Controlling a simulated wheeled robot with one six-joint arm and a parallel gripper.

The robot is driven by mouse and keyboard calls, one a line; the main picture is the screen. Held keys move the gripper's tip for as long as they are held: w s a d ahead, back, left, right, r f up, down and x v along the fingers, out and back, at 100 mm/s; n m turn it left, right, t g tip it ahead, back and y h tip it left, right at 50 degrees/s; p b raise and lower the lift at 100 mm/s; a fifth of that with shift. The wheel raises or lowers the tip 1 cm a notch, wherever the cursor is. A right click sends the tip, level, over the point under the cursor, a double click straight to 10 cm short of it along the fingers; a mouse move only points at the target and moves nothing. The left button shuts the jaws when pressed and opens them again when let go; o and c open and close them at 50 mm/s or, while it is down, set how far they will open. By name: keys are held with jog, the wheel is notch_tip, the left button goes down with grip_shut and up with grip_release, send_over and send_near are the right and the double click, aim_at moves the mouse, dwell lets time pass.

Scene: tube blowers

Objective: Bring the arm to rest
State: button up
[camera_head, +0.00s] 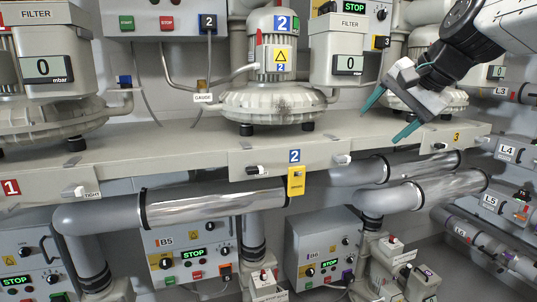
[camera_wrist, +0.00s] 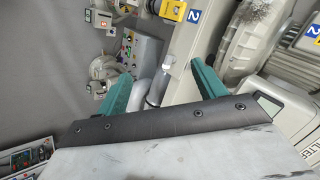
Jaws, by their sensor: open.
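My gripper (camera_head: 386,116) is open and empty in the upper right of the head view, with its two teal fingers spread and pointing down to the left. It is in front of the right-hand blower 3 and over the shelf near the label 3. In the wrist view my gripper (camera_wrist: 162,82) shows both teal fingers apart, with nothing between them but the shelf edge and a pipe beyond. I cannot tell whether the fingers touch anything; they appear apart from the blower. My arm comes in from the upper right.
The middle blower (camera_head: 270,75) stands on the long shelf (camera_head: 180,150), with a filter box (camera_head: 340,50) beside it. Shiny pipes (camera_head: 215,203) run below the shelf. Control boxes B5 (camera_head: 190,256) and B6 (camera_head: 322,250) show STOP. Several labelled pipes (camera_head: 515,155) line the right.

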jog(key=s+d+f+n+g+h, duration=0.1)
jog(key=s+f+n+g+h, duration=0.1)
jog(key=s+f, duration=0.8)
jog(key=s+d+f+n+g+h, duration=0.1)
jog(key=s+f+n, duration=0.5)
jog(key=s, duration=1.1)
notch_tip(320, 180, down, 4)
jog(key=d+g, duration=0.1)
jog(key=g, duration=0.1)
jog(key=shift+s+f+g+h, duration=0.25)
jog(key=shift+s+g+h, duration=0.1)
jog(key=shift+g+h, duration=0.05)
